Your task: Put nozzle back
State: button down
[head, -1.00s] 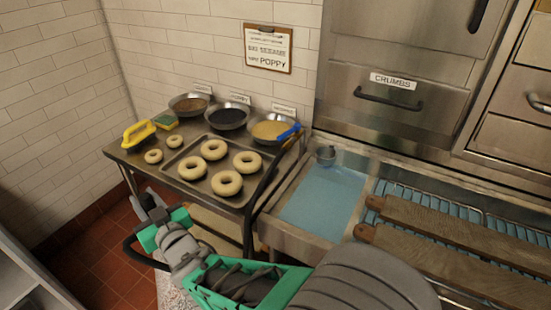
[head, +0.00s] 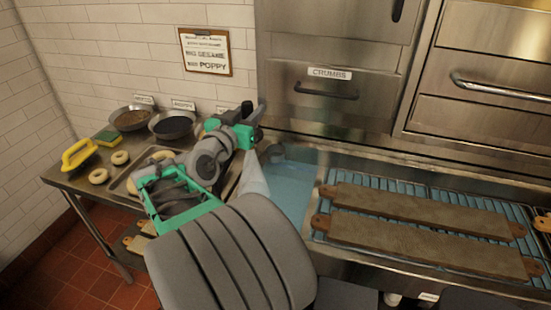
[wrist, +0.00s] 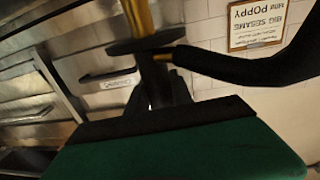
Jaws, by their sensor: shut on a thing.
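My gripper (head: 243,116) is raised in front of the wall, near the left end of the sink, and is shut on a dark piece that I take to be the nozzle. In the wrist view the held nozzle (wrist: 146,46) shows as a black flange with a brass-coloured stem above it. A thick black curved part (wrist: 240,68) runs from it to the right. The jaw contact is mostly hidden. In the head view the nozzle is small and hard to separate from my gripper. I cannot make out a holder for it.
The water-filled sink (head: 290,190) lies below and right of my gripper. Two wooden boards (head: 420,245) lie on a rack at right. A crumbs drawer (head: 330,95) is behind.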

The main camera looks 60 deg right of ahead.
jog(key=d+f+p, duration=0.1)
jog(key=d+f, duration=0.3)
jog(key=d+f+p, duration=0.1)
jog(key=d+f, duration=0.3)
jog(key=d, duration=0.1)
jog(key=s+d+f+p, duration=0.1)
jog(key=d+f+p, duration=0.1)
jog(key=d+f, duration=0.2)
jog(key=shift+d+f, duration=0.1)
jog(key=shift+d, duration=0.45)
jog(key=shift+a+f+b, duration=0.1)
jog(key=shift+f+b, duration=0.3)
jog(key=c, duration=1.1)
grip_release()
jog(key=shift+r+p, duration=0.15)
jog(key=shift+p, duration=0.75)
